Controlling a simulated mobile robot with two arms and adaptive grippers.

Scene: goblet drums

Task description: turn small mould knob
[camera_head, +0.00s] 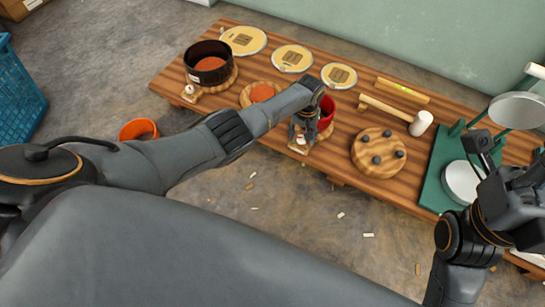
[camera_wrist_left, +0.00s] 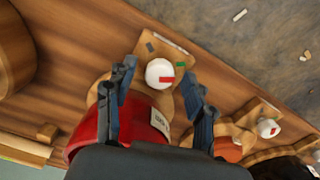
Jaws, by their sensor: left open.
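The small red mould (camera_head: 327,107) stands on the wooden bench; its red wall also shows in the left wrist view (camera_wrist_left: 88,132). Its white knob with a red mark (camera_wrist_left: 157,72) sits on a small wooden tab at the mould's side. In the head view this knob (camera_head: 300,147) is partly hidden by my gripper. My left gripper (camera_head: 304,134) is open and points down over the tab. In the left wrist view its fingertips (camera_wrist_left: 158,74) lie either side of the knob; I cannot tell whether they touch it. My right gripper (camera_head: 508,160) is at the right edge, its jaws unclear.
A black mould (camera_head: 208,68) and a wooden base with an orange disc (camera_head: 262,92) stand to the left, each with a knob tab. Round yellow drumheads (camera_head: 292,58), a mallet (camera_head: 400,115), a pegged disc (camera_head: 378,152) and a green stand (camera_head: 440,175) occupy the bench.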

